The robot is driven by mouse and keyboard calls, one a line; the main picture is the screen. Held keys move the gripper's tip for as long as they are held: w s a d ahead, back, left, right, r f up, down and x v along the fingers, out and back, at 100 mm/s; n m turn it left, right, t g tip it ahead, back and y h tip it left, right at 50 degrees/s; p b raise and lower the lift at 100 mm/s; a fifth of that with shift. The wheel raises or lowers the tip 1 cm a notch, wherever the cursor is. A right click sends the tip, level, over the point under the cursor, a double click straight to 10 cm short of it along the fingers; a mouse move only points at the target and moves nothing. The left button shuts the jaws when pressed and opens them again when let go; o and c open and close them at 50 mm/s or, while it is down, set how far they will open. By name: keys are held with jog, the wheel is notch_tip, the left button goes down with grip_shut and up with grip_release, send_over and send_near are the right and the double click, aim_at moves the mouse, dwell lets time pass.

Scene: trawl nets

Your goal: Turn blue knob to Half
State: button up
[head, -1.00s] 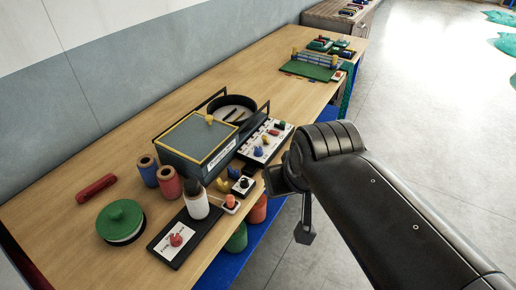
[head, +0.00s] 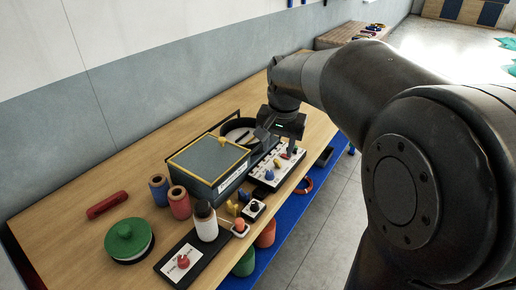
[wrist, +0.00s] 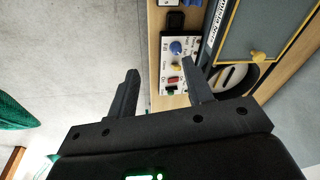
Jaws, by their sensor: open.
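The blue knob (head: 270,174) sits at the near end of a white control panel (head: 262,179) on the bench. It also shows in the wrist view (wrist: 175,47), with small lettering beside it that is too small to read surely. A yellow knob (wrist: 177,67), a red one (wrist: 172,80) and a green one (wrist: 171,91) follow along the same panel. My gripper (head: 291,150) hangs over the far end of the panel in the head view. In the wrist view its two fingers (wrist: 160,68) are spread, with nothing between them. It is apart from the blue knob.
A grey box with a yellow-edged lid (head: 208,160) and a black round pan (head: 238,131) stand left of the panel. A small black knob box (head: 253,209), bottle (head: 205,221), spools (head: 179,202) and green-lidded tin (head: 127,242) stand nearer. The bench's front edge is close on the right.

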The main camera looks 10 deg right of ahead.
aim_at(270, 172)
jog(key=w+d+f+m+g, duration=0.1)
jog(key=w+f+m+g, duration=0.15)
jog(key=w+f, duration=0.75)
jog(key=shift+m+t, duration=0.25)
jog(key=shift+m, duration=0.1)
jog(key=f, duration=0.3)
jog(key=w+f, duration=0.1)
jog(key=f, duration=0.5)
jog(key=shift+w+f, duration=0.15)
jog(key=shift+w, duration=0.25)
jog(key=shift+c, duration=0.5)
jog(key=c, duration=0.9)
